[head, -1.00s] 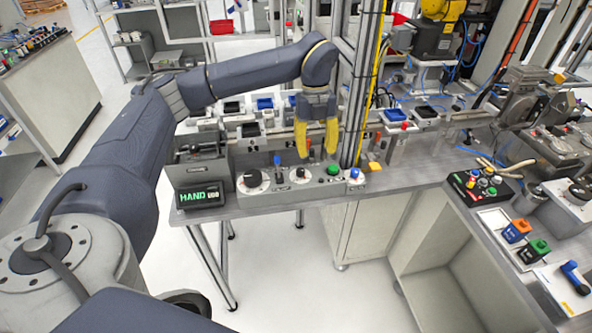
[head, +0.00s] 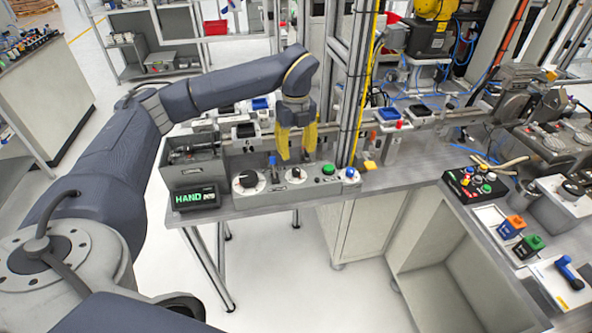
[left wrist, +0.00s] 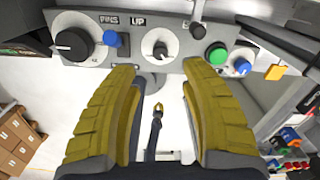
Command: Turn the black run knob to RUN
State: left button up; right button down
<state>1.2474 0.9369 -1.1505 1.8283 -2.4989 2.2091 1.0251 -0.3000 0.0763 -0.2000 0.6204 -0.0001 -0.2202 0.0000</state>
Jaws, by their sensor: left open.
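A small black knob (head: 299,171) sits on a white round dial in the middle of the grey control panel (head: 312,183). It also shows in the left wrist view (left wrist: 160,50), between and beyond my fingertips. A larger black knob (head: 247,179) on a white dial is at the panel's left end, also in the left wrist view (left wrist: 72,43). I cannot read a RUN label on either. My left gripper (head: 297,157) is open and empty, its two yellow fingers pointing down over the small knob, apart from it as far as I can tell. My right gripper is not in view.
A blue lever (head: 271,161) stands left of the small knob; a green button (head: 328,169) and a blue knob (head: 350,173) are to its right. A display (head: 195,197) reads HAND. A metal post with a yellow cable (head: 354,90) rises behind the panel.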

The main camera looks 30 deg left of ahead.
aim_at(296, 169)
pick_arm(q)
notch_tip(296, 169, down, 9)
jog(key=shift+r, duration=0.2)
dwell(0.5)
grip_shut()
